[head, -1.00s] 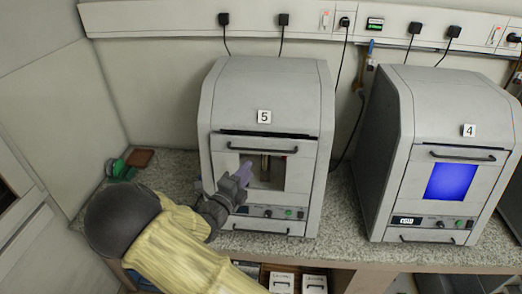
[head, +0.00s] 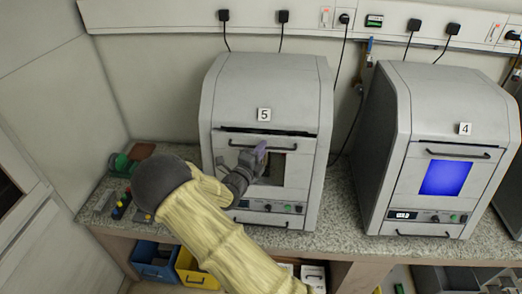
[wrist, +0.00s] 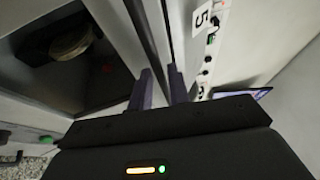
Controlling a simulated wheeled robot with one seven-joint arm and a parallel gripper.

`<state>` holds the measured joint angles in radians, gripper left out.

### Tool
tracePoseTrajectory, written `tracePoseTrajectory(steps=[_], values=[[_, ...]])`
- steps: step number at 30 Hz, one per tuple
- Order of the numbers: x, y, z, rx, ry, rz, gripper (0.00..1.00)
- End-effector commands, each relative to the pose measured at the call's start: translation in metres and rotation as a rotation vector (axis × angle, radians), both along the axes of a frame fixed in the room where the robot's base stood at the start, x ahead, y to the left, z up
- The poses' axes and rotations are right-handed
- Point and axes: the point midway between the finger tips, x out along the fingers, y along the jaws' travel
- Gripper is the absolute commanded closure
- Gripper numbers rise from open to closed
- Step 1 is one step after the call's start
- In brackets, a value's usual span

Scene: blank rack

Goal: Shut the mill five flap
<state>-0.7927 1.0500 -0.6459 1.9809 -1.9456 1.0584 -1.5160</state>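Mill five (head: 265,85) is the grey cabinet marked 5 in the middle of the head view. Its front flap (head: 299,172) has a window and a dark bar handle (head: 285,149); a dark gap shows along the flap's top edge. My gripper (head: 261,153) is at the handle, covering part of it and of the window. In the wrist view, its two purple fingers (wrist: 162,87) stand apart, with a dark bar running down towards the space between them. I cannot tell whether they touch it. A dark chamber with a round brass-coloured part (wrist: 72,35) shows to the left.
Mill four (head: 440,100), with a lit blue window, stands to the right on the same speckled worktop (head: 342,215). Small items lie on the worktop at left. A blue bin (head: 155,255) and a yellow bin (head: 188,262) sit below. Cables hang behind the mills.

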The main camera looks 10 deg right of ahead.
Motion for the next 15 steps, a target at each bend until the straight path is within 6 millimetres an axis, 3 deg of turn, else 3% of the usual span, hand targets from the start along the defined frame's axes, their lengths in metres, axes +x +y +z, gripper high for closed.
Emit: tracePoseTrajectory(steps=[3, 10, 15], values=[[0.0, 0.0, 0.0, 0.0, 0.0, 0.0, 1.0], [0.001, -0.001, 0.0, 0.0, 0.0, -0.001, 1.0], [0.017, -0.006, 0.0, 0.0, -0.001, -0.002, 1.0]])
